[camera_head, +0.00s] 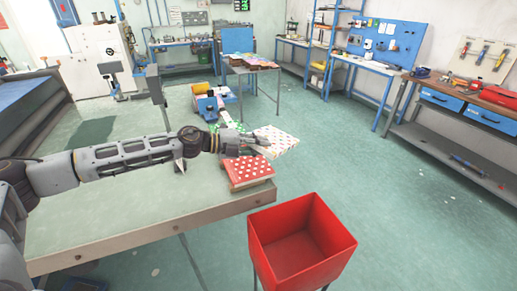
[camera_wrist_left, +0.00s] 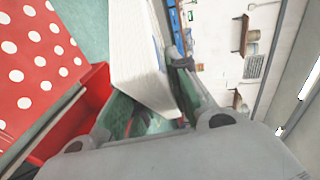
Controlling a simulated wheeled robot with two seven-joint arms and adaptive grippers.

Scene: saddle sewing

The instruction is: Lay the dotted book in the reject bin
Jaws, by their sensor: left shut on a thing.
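My left gripper (camera_head: 252,142) is shut on a pale book with small coloured dots (camera_head: 281,145), held above the table's far right corner. In the left wrist view its white page block (camera_wrist_left: 138,62) sits between the fingers of the gripper (camera_wrist_left: 158,95). A red book with white polka dots (camera_head: 249,177) lies on the table, just below and in front of the gripper; it also shows in the left wrist view (camera_wrist_left: 32,70). The open red bin (camera_head: 300,245) stands in front of the table's right end and looks empty. My right gripper is not in view.
The greenish table (camera_head: 110,220) is mostly bare under my left arm. A blue machine (camera_head: 213,105) stands at its far edge. A small table with books (camera_head: 250,63) is farther back. Open floor lies to the right, before the workbench with blue drawers (camera_head: 470,108).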

